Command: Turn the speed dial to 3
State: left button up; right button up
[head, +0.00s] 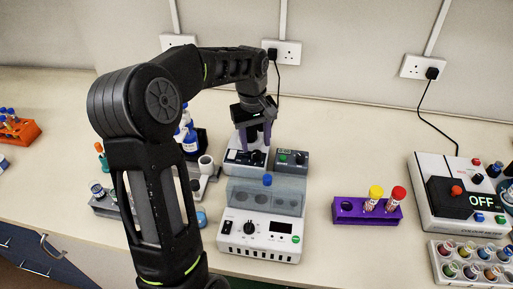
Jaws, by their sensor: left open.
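My left gripper (254,146) points down over a white device with a dark front panel (234,157) at the back middle of the bench. Its two purple fingers are apart, on either side of the panel's middle. A small dark knob seems to sit between the fingertips, but it is mostly hidden, and I cannot tell whether they touch it. A nearer white unit with a clear lid (260,238) has a black dial (249,228), a small display and a green button. The numbers around the dials are too small to read. My right gripper is not in view.
A grey box with a green button (291,160) stands right of the white device. A purple rack (350,212) holds red- and yellow-capped tubes. A white unit reading OFF (433,220) and a tube tray (443,275) stand at the right. Bench is clear behind the purple rack.

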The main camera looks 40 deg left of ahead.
aim_at(257, 153)
pick_arm(q)
jog(key=shift+f+p, duration=0.3)
jog(key=shift+f, duration=1.6)
jog(key=shift+w, duration=0.1)
grip_shut()
